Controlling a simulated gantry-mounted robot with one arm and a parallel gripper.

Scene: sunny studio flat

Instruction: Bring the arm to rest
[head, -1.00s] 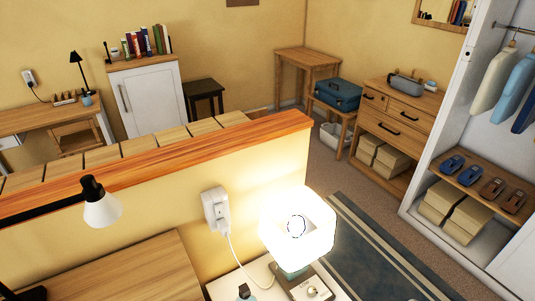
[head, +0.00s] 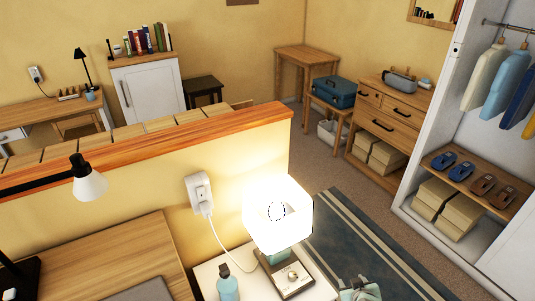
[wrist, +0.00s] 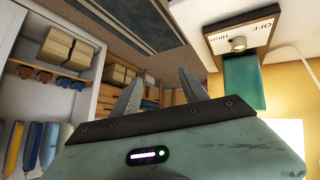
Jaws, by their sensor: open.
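My gripper (wrist: 161,76) shows in the wrist view with its two grey fingers spread apart and nothing between them. In the head view, a pale green part of my gripper (head: 360,291) shows at the bottom edge, right of the white nightstand (head: 207,276) and above the floor. The lit table lamp (head: 278,213) stands on the nightstand. Its dial box (head: 291,279) sits in front of the lamp, to the left of my gripper. In the wrist view the dial box (wrist: 243,38), marked OFF and HIGH, is at the upper right, apart from the fingers.
A blue bottle (head: 228,286) stands on the nightstand. A cord runs from the lamp to a wall plug (head: 199,191). A blue rug (head: 350,240) lies to the right. An open wardrobe (head: 408,205) with shoes and boxes stands further right. The floor between is clear.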

